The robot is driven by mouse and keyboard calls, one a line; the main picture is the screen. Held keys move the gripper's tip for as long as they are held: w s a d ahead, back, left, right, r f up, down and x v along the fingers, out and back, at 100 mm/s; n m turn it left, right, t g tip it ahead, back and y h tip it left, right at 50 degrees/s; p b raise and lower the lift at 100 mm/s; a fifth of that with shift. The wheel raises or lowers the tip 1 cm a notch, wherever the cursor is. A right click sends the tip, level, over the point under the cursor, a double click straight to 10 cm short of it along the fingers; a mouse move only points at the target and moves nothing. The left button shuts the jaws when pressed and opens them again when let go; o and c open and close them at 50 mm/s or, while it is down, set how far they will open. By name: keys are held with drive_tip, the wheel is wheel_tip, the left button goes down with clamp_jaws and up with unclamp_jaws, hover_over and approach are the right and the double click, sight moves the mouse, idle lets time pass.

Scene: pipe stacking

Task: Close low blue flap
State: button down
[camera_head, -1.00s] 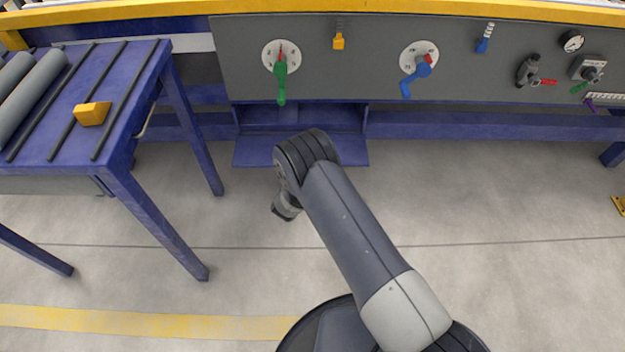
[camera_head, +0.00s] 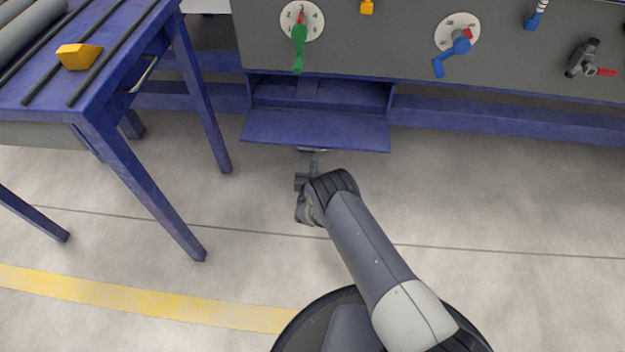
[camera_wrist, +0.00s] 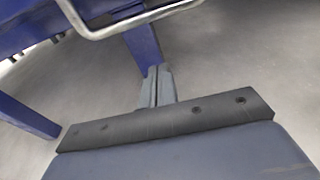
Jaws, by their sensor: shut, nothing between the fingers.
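The low blue flap (camera_head: 315,131) hangs open, folded outward below the panel, with the blue compartment behind it exposed. A thin metal handle (camera_head: 313,150) shows just under its front edge. My gripper (camera_head: 312,165) is just in front of and below that edge; whether it touches the flap cannot be told. In the wrist view my gripper (camera_wrist: 157,87) has its fingers together with nothing between them. A bent metal handle (camera_wrist: 135,22) crosses the top of that view, beyond the fingertips, beside a blue surface.
A blue table (camera_head: 100,105) with rollers and a yellow block (camera_head: 79,56) stands at the left. The grey panel (camera_head: 375,45) above the flap carries a green lever (camera_head: 299,48) and a blue lever (camera_head: 453,54). The floor before the flap is clear.

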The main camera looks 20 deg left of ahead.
drive_tip(key=r, duration=0.2)
drive_tip(key=w+r, duration=0.1)
drive_tip(key=shift+w+a+r+b, duration=0.2)
drive_tip(key=shift+r+b, duration=0.15)
drive_tip(key=shift+b, duration=0.05)
idle(0.4)
